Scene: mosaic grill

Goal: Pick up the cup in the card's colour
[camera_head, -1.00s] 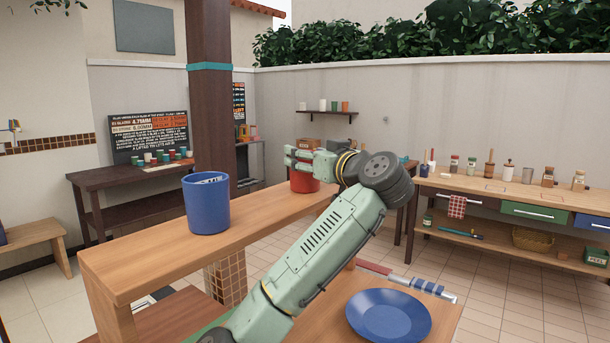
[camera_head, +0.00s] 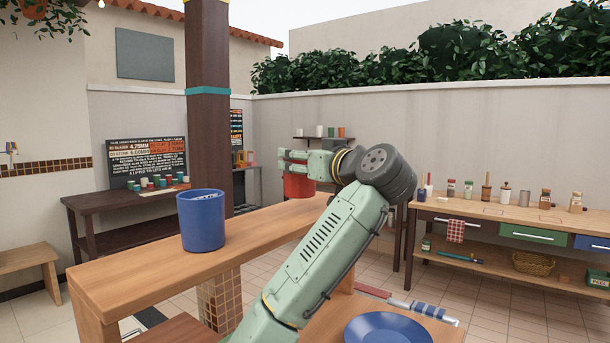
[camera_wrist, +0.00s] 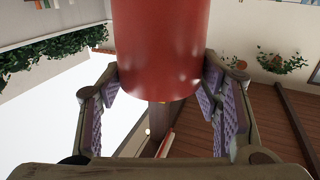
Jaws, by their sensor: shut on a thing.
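My gripper (camera_head: 292,160) is shut on a red cup (camera_head: 298,186) above the far right part of the wooden counter (camera_head: 150,264). The wrist view shows the red cup (camera_wrist: 160,45) between the two purple-padded fingers (camera_wrist: 161,80). A larger-looking blue cup (camera_head: 202,224) stands upright on the counter, left of my gripper and apart from it. A small pale marking shows inside its rim. I cannot make out a coloured card in these frames.
A blue plate (camera_head: 388,330) lies on the lower surface at the front right, near a striped-handled tool (camera_head: 428,311). A side bench (camera_head: 500,216) with jars and bottles stands at the right. A dark post (camera_head: 208,110) rises behind the counter.

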